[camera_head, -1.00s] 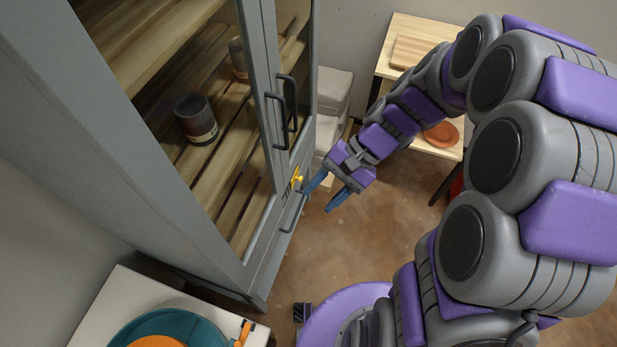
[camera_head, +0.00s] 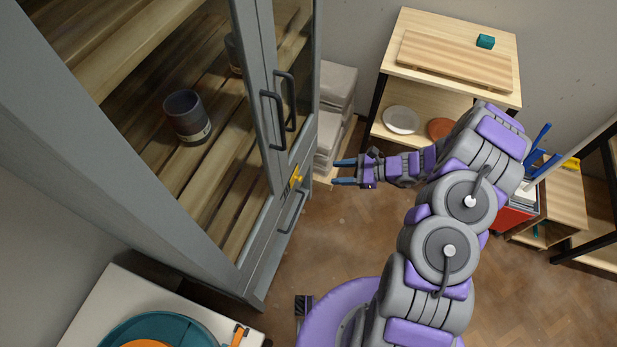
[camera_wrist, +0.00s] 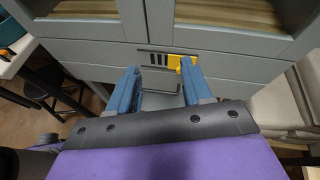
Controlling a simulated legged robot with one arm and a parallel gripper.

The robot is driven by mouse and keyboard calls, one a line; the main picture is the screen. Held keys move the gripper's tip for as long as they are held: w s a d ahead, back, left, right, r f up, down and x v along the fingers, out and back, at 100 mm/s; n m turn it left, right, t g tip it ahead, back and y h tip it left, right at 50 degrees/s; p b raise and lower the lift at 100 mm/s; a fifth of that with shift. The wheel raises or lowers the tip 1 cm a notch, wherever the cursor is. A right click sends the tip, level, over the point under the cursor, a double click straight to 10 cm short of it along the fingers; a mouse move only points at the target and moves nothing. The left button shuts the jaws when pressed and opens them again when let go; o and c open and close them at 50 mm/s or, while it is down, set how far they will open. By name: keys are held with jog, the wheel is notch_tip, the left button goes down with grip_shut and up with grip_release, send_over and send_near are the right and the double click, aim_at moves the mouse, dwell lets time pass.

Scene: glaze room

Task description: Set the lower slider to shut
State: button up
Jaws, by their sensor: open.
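A yellow slider (camera_head: 296,177) sits on the front of the grey cabinet (camera_head: 262,262), beneath the glass doors. In the wrist view, the yellow slider (camera_wrist: 180,63) is at the right end of a row of dark slots (camera_wrist: 158,59). Only one slider can be made out; whether it is the lower one I cannot tell. My gripper (camera_head: 337,172) is open and empty, its blue fingers pointing at the cabinet front, apart from the slider. In the wrist view, my gripper (camera_wrist: 160,88) has its right fingertip in line with the slider, partly overlapping it.
A drawer handle (camera_head: 292,212) is below the slider; door handles (camera_head: 273,121) stick out above. A mug (camera_head: 187,118) stands inside the cabinet. Grey stacked boxes (camera_head: 334,85) are beside it, and a wooden shelf unit (camera_head: 412,27) stands behind. The floor (camera_head: 335,235) before the cabinet is clear.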

aim_at(298, 178)
jog(key=w+d+f+m+t, duration=0.15)
jog(key=d+f+m, duration=0.3)
jog(key=f, duration=0.45)
jog(key=f+b+x, duration=0.1)
jog(key=b+x, duration=0.3)
jog(key=x, duration=1.3)
jog(key=shift+w+d+n+t+h, duration=0.15)
jog(key=shift+w+n+t+h, duration=0.2)
jog(key=shift+h, duration=0.05)
jog(key=shift+c, duration=0.3)
grip_shut()
